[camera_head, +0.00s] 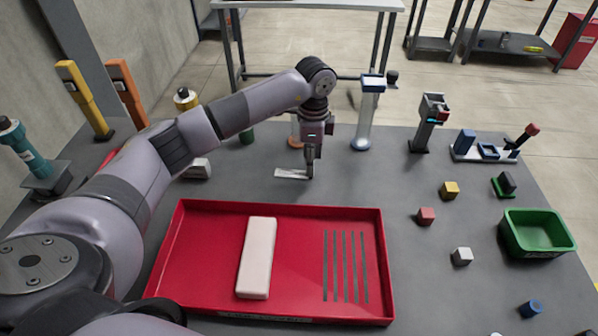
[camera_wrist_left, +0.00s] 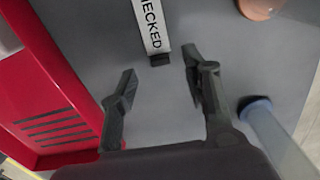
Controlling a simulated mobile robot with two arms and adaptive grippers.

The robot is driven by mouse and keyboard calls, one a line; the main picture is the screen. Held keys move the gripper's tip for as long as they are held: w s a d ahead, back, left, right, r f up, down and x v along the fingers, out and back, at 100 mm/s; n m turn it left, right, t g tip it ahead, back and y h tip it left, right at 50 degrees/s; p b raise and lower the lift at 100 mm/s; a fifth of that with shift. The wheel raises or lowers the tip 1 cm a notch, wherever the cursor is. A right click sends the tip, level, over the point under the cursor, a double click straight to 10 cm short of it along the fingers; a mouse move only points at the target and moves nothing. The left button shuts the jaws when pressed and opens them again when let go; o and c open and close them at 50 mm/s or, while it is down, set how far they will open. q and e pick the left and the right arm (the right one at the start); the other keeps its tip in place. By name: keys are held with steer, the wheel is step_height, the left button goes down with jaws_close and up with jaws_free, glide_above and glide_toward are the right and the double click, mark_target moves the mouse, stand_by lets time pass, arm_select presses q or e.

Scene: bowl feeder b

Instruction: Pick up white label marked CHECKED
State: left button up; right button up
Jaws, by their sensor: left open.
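The white label (camera_head: 291,174) lies on the grey table behind the red tray. In the left wrist view the label (camera_wrist_left: 151,22) shows black letters reading "HECKED", with its start cut off by the picture's top edge and a dark end piece nearest me. My left gripper (camera_head: 310,176) points down at the label's right end in the head view. In the left wrist view the left gripper (camera_wrist_left: 159,80) has its two fingers apart, with the label's dark end just beyond the gap between the fingertips. Nothing is held. My right gripper is not in view.
A red tray (camera_head: 205,215) holds a pale block (camera_head: 257,258). A clear column with a blue top (camera_head: 368,110) stands close right of my left gripper. Small cubes and a green bin (camera_head: 537,234) are at the right. Bare table lies around the label.

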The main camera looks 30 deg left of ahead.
mark_target(294, 172)
arm_select(q)
step_height(294, 172, down, 4)
steer(key=shift+a+r, duration=0.15)
steer(key=shift+r, duration=0.1)
steer(key=c, duration=0.8)
